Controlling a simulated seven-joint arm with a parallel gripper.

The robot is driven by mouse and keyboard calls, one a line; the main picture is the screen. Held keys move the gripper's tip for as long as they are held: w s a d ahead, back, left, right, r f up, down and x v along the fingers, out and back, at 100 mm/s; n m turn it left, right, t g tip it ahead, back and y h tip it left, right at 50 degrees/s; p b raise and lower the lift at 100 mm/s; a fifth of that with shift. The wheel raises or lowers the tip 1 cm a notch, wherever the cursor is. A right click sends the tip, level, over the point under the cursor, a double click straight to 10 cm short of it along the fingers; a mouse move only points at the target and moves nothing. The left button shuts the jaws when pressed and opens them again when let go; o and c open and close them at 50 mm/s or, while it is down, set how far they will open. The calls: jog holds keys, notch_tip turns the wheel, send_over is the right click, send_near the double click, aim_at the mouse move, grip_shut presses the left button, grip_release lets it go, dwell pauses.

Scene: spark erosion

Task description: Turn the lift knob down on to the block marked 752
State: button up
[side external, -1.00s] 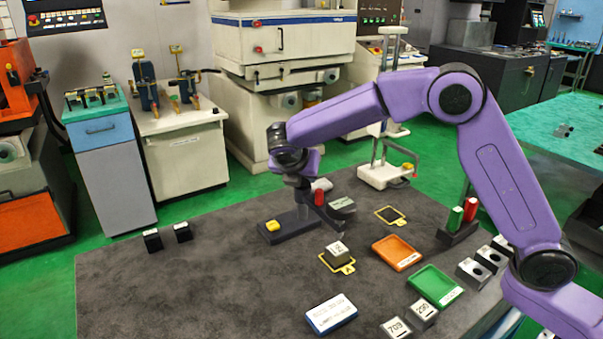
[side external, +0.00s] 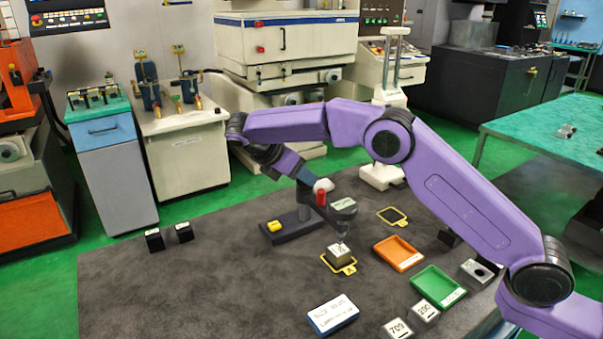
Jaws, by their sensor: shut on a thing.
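The eroding stand has a dark base with a yellow button (side external: 275,226), a post and a dark head (side external: 343,207). A red and white knob (side external: 321,197) sits at the head's left side. My gripper (side external: 312,181) reaches it from the upper left, tilted, and is shut on it; the fingertips are small and partly hidden. A thin pointed tool (side external: 343,236) hangs under the head, just over the grey block (side external: 340,253). I cannot tell whether they touch. The block sits on a yellow-edged pad (side external: 350,268); its number is not readable here.
An orange tray (side external: 397,254), a green tray (side external: 438,288) and an empty yellow-edged pad (side external: 392,216) lie to the right. Blocks marked 709 (side external: 398,328) and 290 (side external: 424,311) and a blue-white box (side external: 332,315) are in front.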

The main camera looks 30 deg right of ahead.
jog(key=shift+m+g, duration=0.4)
jog(key=shift+m, duration=0.2)
jog(key=shift+r+m+g, duration=0.1)
jog(key=shift+m+g, duration=0.3)
jog(key=shift+m, duration=0.1)
jog(key=o, duration=1.1)
jog(key=shift+w, duration=0.1)
